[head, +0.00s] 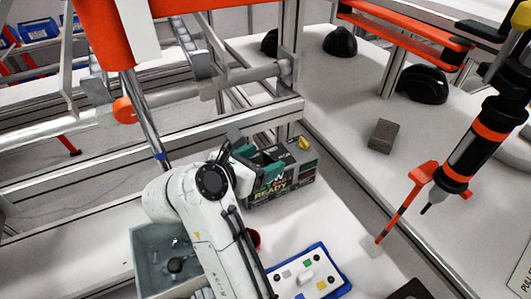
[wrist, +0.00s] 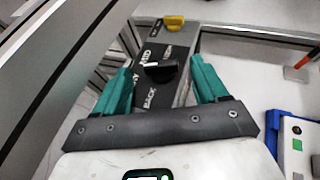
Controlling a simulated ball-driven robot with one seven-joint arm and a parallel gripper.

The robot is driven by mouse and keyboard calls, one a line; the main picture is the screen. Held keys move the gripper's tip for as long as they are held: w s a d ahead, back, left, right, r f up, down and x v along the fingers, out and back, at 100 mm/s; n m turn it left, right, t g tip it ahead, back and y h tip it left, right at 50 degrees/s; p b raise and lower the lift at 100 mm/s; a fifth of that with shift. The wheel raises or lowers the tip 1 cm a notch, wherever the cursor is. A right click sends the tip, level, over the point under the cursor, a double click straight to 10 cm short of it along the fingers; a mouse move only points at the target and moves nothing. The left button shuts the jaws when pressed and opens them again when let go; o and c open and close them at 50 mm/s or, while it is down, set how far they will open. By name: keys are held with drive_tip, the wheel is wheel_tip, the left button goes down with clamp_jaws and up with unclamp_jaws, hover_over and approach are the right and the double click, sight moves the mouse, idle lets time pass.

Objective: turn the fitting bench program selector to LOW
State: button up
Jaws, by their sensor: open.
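The fitting bench program selector is a black knob (wrist: 162,71) on the dark top of a control box (head: 290,183). In the wrist view, white lettering surrounds the knob; MID and BACK are readable, the rest is too small. I cannot tell which label the knob points at. My gripper (wrist: 161,66) is open, with one green finger on each side of the knob and a gap to both; contact is not visible. In the head view my gripper (head: 257,160) is over the box and hides the knob. The box's front reads READY.
A yellow knob (wrist: 174,22) sits at the box's far end. A blue-edged panel with buttons (head: 308,278) lies right of my arm, and a grey bin (head: 146,240) stands left. A brown block (head: 383,136) and black helmet shells (head: 422,86) are on the right bench.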

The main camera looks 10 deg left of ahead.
drive_tip(key=shift+x, duration=1.1)
drive_tip(key=c, duration=1)
drive_tip(key=shift+a, duration=0.1)
drive_tip(key=shift+c, duration=0.2)
